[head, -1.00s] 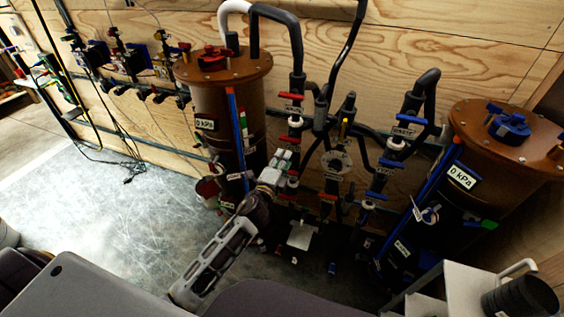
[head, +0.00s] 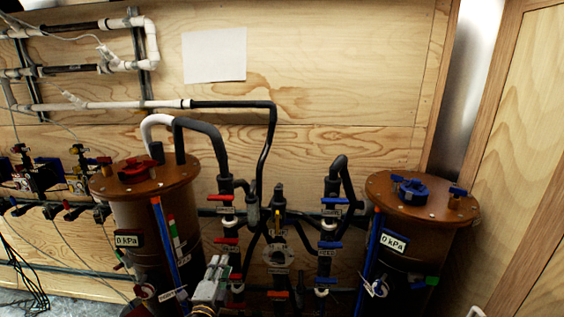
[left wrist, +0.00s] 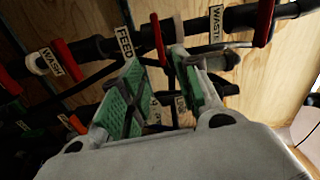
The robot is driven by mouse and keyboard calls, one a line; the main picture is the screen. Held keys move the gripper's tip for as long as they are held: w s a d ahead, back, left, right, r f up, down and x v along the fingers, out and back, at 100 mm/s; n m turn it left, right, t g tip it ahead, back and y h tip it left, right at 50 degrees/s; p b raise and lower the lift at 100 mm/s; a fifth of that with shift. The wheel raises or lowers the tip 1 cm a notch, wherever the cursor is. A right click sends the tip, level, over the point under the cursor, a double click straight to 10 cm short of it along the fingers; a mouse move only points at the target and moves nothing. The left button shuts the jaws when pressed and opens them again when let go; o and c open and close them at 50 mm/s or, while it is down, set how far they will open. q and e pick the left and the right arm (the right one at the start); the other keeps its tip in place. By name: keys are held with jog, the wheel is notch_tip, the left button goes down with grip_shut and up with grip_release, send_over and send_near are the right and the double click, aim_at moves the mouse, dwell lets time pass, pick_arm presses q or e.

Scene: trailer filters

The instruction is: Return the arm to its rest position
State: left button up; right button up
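My left gripper (head: 214,270) shows at the bottom of the head view, in front of the pipes and valves between the two brown filter tanks. Most of its arm is below the picture edge. In the left wrist view the two green-padded fingers (left wrist: 160,85) stand apart with nothing held between them. Behind them are pipes with labels such as FEED (left wrist: 125,42) and WASTE (left wrist: 216,22). A red valve handle (left wrist: 158,40) shows just beyond the fingertips; I cannot tell whether they touch it. My right gripper is in neither view.
The left tank (head: 140,185) has a red cap, the right tank (head: 425,205) a blue one. Red handles (head: 226,241) and blue handles (head: 330,245) stick out from the pipes between them. White pipes (head: 100,105) run along the plywood wall.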

pick_arm(q)
notch_tip(320, 180, down, 23)
jog(key=s+a+n+g, duration=0.2)
jog(key=s+n+g, duration=0.1)
jog(key=n+g, duration=0.3)
jog(key=s+a+f+n+g, duration=0.1)
jog(key=s+a+f+n, duration=0.3)
jog(key=f, duration=0.6)
jog(key=s+f+n+g, duration=0.1)
jog(key=s+f+g, duration=0.1)
jog(key=s+f, duration=0.55)
jog(key=s+a+f+n+g, duration=0.3)
jog(key=s+f+g, duration=0.2)
jog(key=s+f, duration=1.35)
jog(key=s+d+f+g, duration=0.1)
jog(key=s+f, duration=0.1)
jog(key=s, duration=0.8)
jog(key=s+f+n+g, duration=0.1)
jog(key=s+f, duration=0.2)
jog(key=s, duration=0.7)
jog(key=shift+s+d+g+y, duration=0.3)
jog(key=shift+s+d+g, duration=0.1)
